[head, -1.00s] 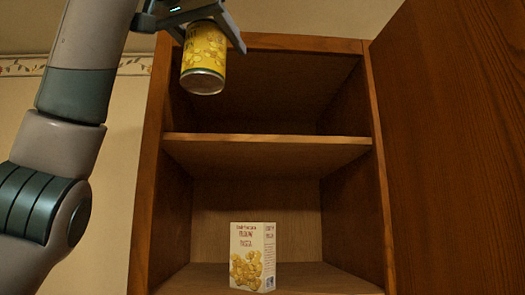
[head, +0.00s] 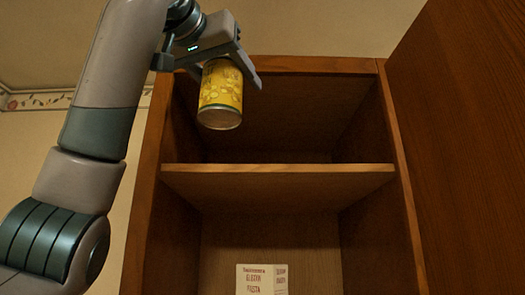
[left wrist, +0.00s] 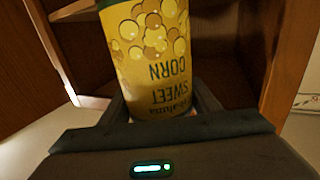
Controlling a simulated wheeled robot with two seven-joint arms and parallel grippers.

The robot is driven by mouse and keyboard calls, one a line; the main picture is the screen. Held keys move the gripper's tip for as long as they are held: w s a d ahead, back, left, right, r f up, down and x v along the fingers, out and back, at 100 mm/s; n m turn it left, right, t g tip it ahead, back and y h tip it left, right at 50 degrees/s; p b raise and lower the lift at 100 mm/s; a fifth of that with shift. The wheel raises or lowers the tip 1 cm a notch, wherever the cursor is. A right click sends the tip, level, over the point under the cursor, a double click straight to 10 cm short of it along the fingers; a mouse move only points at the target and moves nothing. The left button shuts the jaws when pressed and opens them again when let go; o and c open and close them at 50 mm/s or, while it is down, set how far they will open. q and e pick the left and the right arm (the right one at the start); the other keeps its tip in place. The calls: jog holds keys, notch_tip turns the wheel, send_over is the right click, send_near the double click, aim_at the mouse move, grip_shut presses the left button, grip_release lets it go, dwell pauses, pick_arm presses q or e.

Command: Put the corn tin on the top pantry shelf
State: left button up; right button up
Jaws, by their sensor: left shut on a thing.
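The yellow corn tin (head: 220,100) is held upright, or nearly so, in front of the upper opening of the pantry cabinet. My left gripper (head: 218,72) is shut on it around its upper part. In the left wrist view the tin (left wrist: 152,65) shows its "SWEET CORN" label upside down between the fingers (left wrist: 165,110). The top pantry shelf (head: 280,180) is a wooden board below and behind the tin, and the space above it looks empty. The tin is apart from the shelf. My right gripper is not in view.
A pasta box (head: 262,281) stands in the lower compartment, its bottom cut off by the frame. The open cabinet door (head: 465,150) is at the right. The cabinet's left side post (head: 150,200) is close to my left arm.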

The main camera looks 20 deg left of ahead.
pick_arm(q)
jog(key=w+d+p, duration=0.1)
jog(key=w+p, duration=0.8)
jog(key=w, duration=0.8)
jog(key=shift+d, duration=0.4)
jog(key=shift+p, duration=0.3)
notch_tip(320, 180, down, 4)
jog(key=shift+r+p, duration=0.25)
jog(key=shift+p, duration=0.6)
